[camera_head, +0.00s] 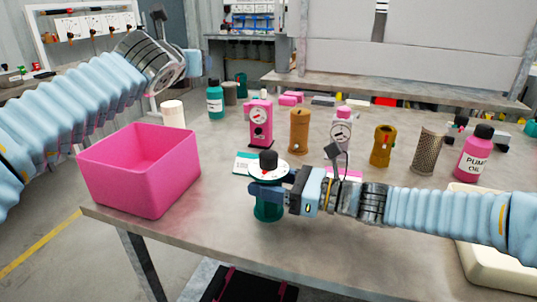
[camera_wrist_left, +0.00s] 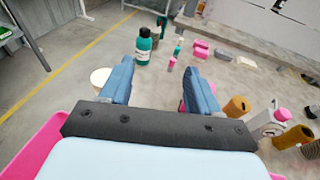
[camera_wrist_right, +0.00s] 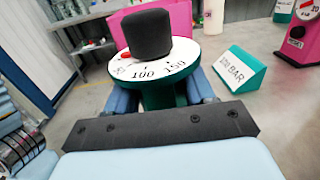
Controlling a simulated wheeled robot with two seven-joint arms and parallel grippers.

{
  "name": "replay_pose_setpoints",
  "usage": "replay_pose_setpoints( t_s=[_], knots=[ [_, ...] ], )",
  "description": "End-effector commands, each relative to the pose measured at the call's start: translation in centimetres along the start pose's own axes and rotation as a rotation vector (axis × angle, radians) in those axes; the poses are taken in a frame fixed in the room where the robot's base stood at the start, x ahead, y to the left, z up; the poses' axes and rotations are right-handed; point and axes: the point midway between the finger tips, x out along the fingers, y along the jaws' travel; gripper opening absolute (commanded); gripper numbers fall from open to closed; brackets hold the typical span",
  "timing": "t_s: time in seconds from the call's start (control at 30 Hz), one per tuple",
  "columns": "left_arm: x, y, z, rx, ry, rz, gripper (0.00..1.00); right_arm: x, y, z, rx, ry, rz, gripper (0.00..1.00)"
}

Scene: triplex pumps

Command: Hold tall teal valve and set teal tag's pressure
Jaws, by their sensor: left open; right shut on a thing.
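The tall teal valve (camera_head: 268,209) stands near the table's front edge, with a white dial and a black knob (camera_head: 268,160) on top. My right gripper (camera_head: 270,190) is shut around its teal body, just below the dial. In the right wrist view the dial (camera_wrist_right: 172,68) shows 100 and 150, with a red mark near the knob's left side. The teal tag (camera_wrist_right: 238,72) stands beside the valve; its text ends in BAR, its number is hard to read. It also shows in the head view (camera_head: 243,162). My left gripper (camera_wrist_left: 158,80) is open and empty, raised above the table.
A pink bin (camera_head: 135,180) stands at the table's left front, below my left arm. Behind the valve stand a pink pump (camera_head: 260,122), a brown cylinder (camera_head: 299,131), a second pink-and-white pump (camera_head: 341,130) and a pink oil bottle (camera_head: 474,155). A cream tray (camera_head: 490,262) lies at the right.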

Motion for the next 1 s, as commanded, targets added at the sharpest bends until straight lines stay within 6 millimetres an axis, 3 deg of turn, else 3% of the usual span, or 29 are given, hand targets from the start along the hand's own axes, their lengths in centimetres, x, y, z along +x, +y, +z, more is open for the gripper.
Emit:
replay_pose_setpoints(
  t_s=[0.1, 0.27, 0.5, 0.7, 0.87, 1.0],
  knots=[
    [-0.5, 0.6, -0.6, 0.055, -0.137, -0.118, 0.62, 0.0, 0.0, 0.0, 0.0, 0.0, 0.0, 0.07],
    [-3.3, -1.1, -3.6, 0.131, -0.256, -0.369, 0.62, 0.0, 0.0, 0.0, 0.0, 0.0, 0.0, 0.07],
    [-11.2, -5.4, -11.6, 0.174, -0.259, -0.816, 0.62, 0.0, 0.0, 0.0, 0.0, 0.001, 0.0, 0.07],
    [-16.7, -7.3, -16.3, 0.155, -0.2, -1.057, 0.62, 0.0, 0.0, 0.0, 0.0, 0.001, 0.001, 0.07],
    [-17.6, -7.4, -17.1, 0.108, -0.179, -1.098, 0.62, 0.0, 0.0, 0.0, 0.0, 0.001, 0.0, 0.07],
    [-16.8, -9.3, -17.0, 0.103, -0.178, -1.103, 0.62, 0.0, 0.0, 0.0, 0.0, 0.0, 0.001, 0.07]
  ],
)
